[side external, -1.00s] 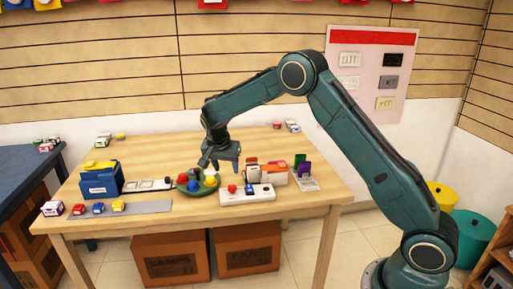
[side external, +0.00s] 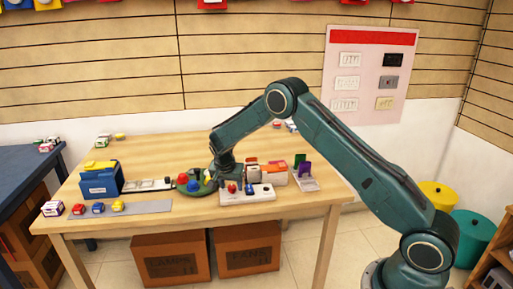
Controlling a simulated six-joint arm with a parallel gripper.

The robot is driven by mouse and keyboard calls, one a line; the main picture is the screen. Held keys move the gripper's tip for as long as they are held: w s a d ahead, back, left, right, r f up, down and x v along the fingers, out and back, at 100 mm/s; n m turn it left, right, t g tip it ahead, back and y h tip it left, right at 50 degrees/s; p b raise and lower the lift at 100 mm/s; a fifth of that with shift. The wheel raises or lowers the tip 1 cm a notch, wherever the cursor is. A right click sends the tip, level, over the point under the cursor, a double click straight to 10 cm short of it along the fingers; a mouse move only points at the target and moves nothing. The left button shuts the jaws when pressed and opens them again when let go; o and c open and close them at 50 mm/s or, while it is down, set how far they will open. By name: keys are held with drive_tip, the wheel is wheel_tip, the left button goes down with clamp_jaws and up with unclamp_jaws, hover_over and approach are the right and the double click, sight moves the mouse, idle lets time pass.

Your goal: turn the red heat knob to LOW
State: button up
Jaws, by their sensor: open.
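A small red knob (side external: 232,188) stands at the left end of a white panel (side external: 262,197) near the table's front edge. A blue knob (side external: 249,189) is to its right on the same panel. My gripper (side external: 230,183) is open and low over the panel's left end, right at the red knob. Its fingers partly hide the knob's surroundings. I cannot tell whether they touch the knob. The LOW mark and the knob's pointer are too small to read.
A round green tray (side external: 183,188) with coloured balls lies close left of my gripper. White and orange boxes (side external: 273,174) and a purple item (side external: 304,169) stand right and behind. A blue bin (side external: 100,182) is at the left. The table's back middle is clear.

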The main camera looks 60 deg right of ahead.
drive_tip(key=c, duration=1)
drive_tip(key=shift+n, duration=0.4)
drive_tip(key=n, duration=0.2)
drive_tip(key=n+t+y, duration=0.1)
drive_tip(key=n, duration=0.1)
drive_tip(key=shift+s+d, duration=0.15)
drive_tip(key=shift+s, duration=0.05)
drive_tip(key=n+t+y, duration=0.1)
drive_tip(key=n, duration=0.3)
drive_tip(key=shift+s+d, duration=0.1)
drive_tip(key=shift+d, duration=0.05)
drive_tip(key=shift+n+y, duration=0.3)
drive_tip(key=o, duration=1)
